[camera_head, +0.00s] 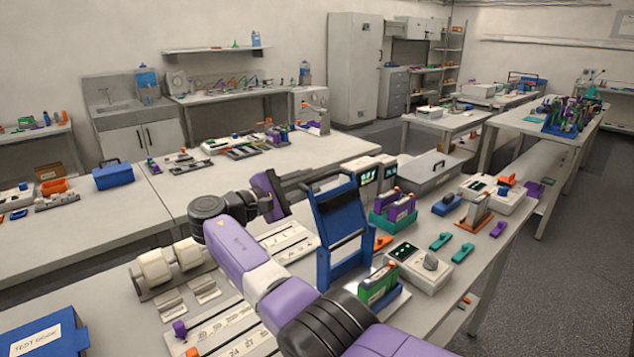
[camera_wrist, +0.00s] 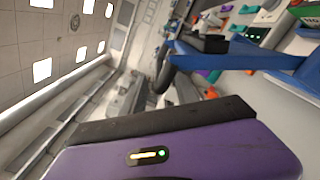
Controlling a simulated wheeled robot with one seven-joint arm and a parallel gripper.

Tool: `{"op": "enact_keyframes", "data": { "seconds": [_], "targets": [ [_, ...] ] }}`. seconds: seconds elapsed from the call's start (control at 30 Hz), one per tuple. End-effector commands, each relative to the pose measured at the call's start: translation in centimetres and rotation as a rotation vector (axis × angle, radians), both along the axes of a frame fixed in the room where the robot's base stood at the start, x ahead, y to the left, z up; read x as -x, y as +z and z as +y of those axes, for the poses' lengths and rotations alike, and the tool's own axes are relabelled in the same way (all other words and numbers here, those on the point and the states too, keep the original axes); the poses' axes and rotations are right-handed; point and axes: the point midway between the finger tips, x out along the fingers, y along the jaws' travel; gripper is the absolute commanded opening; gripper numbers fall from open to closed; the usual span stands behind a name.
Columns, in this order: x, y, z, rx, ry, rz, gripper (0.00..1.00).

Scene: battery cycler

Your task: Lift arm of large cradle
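The large cradle is a blue frame (camera_head: 342,262) standing on the near bench in the head view. Its blue arm (camera_head: 325,192) stands raised and tilted, with a dark bar across the top. In the wrist view, my gripper's purple body with a dark edge fills the bottom. A blue bar, likely part of the cradle (camera_wrist: 235,55), crosses the upper right there. My fingertips are not clear in either view, and nothing is seen held.
A green-and-black module (camera_head: 378,284) and a light tester box (camera_head: 422,266) stand right of the cradle. Purple and green packs (camera_head: 393,210) are behind it. White numbered strips (camera_head: 235,325) lie on the left. A blue box (camera_head: 45,335) occupies the near left corner.

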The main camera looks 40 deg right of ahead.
Motion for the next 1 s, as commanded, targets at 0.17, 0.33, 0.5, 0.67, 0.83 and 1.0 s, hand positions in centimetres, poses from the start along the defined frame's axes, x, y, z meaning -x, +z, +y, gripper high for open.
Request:
{"op": "enact_keyframes", "data": {
  "seconds": [0.17, 0.33, 0.5, 0.67, 0.83, 1.0],
  "targets": [
    [0.0, -0.1, 2.5, 0.0, 0.003, 0.0, 0.36],
    [0.1, 0.0, 3.4, 0.0, 0.001, 0.0, 0.36],
    [0.1, 0.0, 3.5, 0.001, 0.001, 0.0, 0.36],
    [0.1, 0.0, 3.5, 0.001, 0.001, 0.0, 0.36],
    [0.1, 0.0, 3.5, 0.0, 0.001, 0.0, 0.36],
    [-0.6, -0.6, 5.0, -0.034, 0.029, 0.003, 0.36]
  ]
}}
